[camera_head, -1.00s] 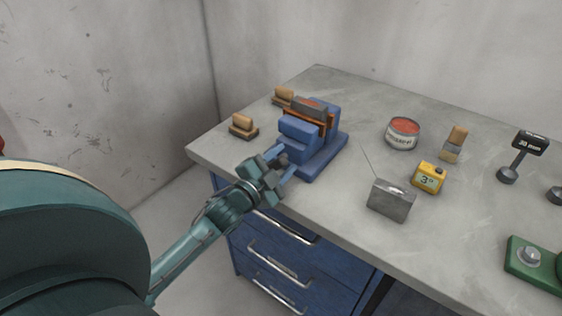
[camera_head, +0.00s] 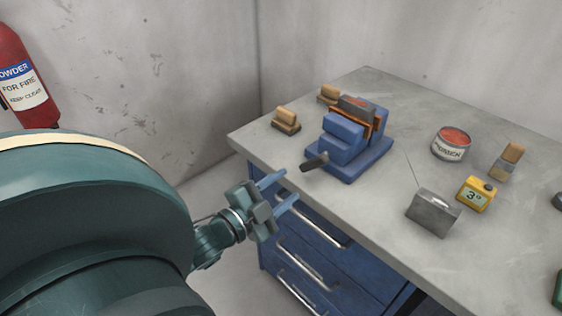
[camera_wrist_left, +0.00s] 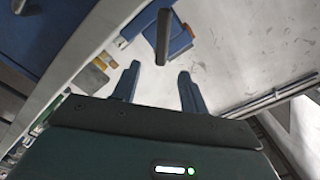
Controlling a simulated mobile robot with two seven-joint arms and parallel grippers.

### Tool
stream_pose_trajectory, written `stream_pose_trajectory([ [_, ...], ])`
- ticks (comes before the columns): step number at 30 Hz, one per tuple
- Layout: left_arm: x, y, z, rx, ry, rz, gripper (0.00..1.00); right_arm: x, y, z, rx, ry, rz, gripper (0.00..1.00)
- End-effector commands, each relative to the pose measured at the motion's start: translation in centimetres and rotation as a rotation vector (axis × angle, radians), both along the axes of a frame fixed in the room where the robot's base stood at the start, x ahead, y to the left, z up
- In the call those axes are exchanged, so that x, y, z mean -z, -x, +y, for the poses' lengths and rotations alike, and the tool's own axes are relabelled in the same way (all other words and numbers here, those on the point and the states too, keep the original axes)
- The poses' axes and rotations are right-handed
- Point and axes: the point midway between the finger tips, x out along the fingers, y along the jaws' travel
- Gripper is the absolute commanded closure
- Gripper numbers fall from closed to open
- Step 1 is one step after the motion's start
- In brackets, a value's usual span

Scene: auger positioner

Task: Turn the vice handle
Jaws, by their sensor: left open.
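The blue vice (camera_head: 343,138) stands on the workbench near its left edge, with a dark block clamped between orange jaws (camera_head: 362,121). Its dark handle (camera_head: 315,162) sticks out at the front left, over the bench edge. My left gripper (camera_head: 291,184) is open and empty, below and left of the handle and apart from it in the head view. In the left wrist view, the dark handle (camera_wrist_left: 163,36) lies ahead, roughly in line with the gap between the open fingers (camera_wrist_left: 159,70). Part of the vice (camera_wrist_left: 180,38) shows behind it. My right gripper is not in view.
Wooden-handled items (camera_head: 286,120) stand behind the vice. A tin (camera_head: 451,144), a grey metal block (camera_head: 433,212) and a yellow timer-like device (camera_head: 475,194) stand to its right. Blue drawers (camera_head: 325,250) with bar handles sit under the bench. A fire extinguisher (camera_head: 24,80) is at the left wall.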

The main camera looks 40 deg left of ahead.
Motion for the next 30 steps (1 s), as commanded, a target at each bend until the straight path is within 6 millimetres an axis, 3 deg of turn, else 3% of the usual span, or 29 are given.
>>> stream_pose_trajectory([
  [8, 0.0, 0.1, 0.0, 0.0, 0.0, 0.0, 0.56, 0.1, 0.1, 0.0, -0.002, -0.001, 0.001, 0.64],
  [11, 0.0, 0.1, 0.1, 0.0, 0.041, 0.003, 0.47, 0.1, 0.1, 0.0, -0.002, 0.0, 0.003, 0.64],
  [13, 0.1, 0.0, 0.2, 0.001, 0.15, 0.012, 0.42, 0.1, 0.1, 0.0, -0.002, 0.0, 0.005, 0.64],
  [21, 0.7, -0.4, 1.0, 0.0, 0.677, 0.052, 0.42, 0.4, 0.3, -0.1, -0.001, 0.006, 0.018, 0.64],
  [26, 0.7, -1.3, 1.1, 0.0, 0.749, 0.055, 0.42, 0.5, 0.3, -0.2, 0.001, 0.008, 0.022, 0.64],
  [30, 0.6, -3.4, 0.9, 0.002, 0.745, 0.053, 0.42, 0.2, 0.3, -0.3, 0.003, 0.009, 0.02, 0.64],
])
